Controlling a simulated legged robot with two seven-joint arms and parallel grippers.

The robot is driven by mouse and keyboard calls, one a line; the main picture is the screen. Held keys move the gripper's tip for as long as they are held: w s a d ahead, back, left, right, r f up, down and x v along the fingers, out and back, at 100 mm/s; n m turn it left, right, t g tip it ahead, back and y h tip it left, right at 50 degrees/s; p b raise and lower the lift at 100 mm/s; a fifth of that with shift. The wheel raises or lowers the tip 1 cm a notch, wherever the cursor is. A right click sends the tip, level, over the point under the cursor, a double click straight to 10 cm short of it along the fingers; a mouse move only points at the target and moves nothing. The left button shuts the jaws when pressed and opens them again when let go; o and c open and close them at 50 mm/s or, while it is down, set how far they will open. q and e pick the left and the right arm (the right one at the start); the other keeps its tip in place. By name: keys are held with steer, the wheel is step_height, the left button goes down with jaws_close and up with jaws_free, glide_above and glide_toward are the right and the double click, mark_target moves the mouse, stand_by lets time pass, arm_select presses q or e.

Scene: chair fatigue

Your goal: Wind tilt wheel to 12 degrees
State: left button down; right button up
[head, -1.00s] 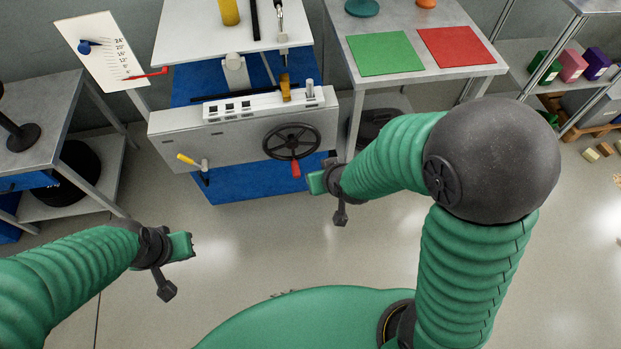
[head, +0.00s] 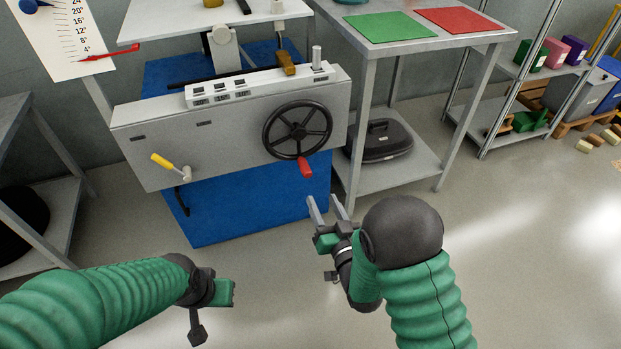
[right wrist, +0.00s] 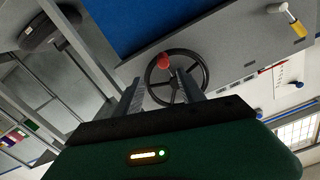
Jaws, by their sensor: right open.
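The tilt wheel (head: 297,130) is a black spoked handwheel on the front of a grey machine panel. Its red knob (head: 305,168) hangs at the bottom of the rim. My right gripper (head: 326,205) is open and empty, below and to the right of the knob, apart from it. In the right wrist view the wheel (right wrist: 176,76) and knob (right wrist: 163,61) appear beyond the open fingers. The degree scale (head: 72,28) is at upper left; its red pointer (head: 108,53) has its tip just below the 4 mark. My left gripper (head: 228,293) is low in the picture; its jaws are unclear.
A yellow-handled crank (head: 165,162) sits on the panel's left. A grey table (head: 362,40) with green and red mats stands right of the machine, with a black case (head: 380,140) on its lower shelf. The floor in front is clear.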

mark_target(308, 177)
steer(key=b+x, duration=0.1)
steer(key=x, duration=0.3)
steer(key=b+x, duration=0.2)
steer(key=x, duration=0.2)
steer(key=b+x, duration=0.1)
steer(key=x, duration=0.2)
steer(key=shift+w+a+f+b, duration=0.2)
steer(key=shift+w+a+b, duration=0.1)
steer(key=shift+a, duration=0.15)
steer(key=shift+w+r, duration=0.1)
steer(key=shift+w, duration=0.2)
steer(key=shift+a, duration=0.1)
steer(key=shift+c, duration=1)
jaws_close()
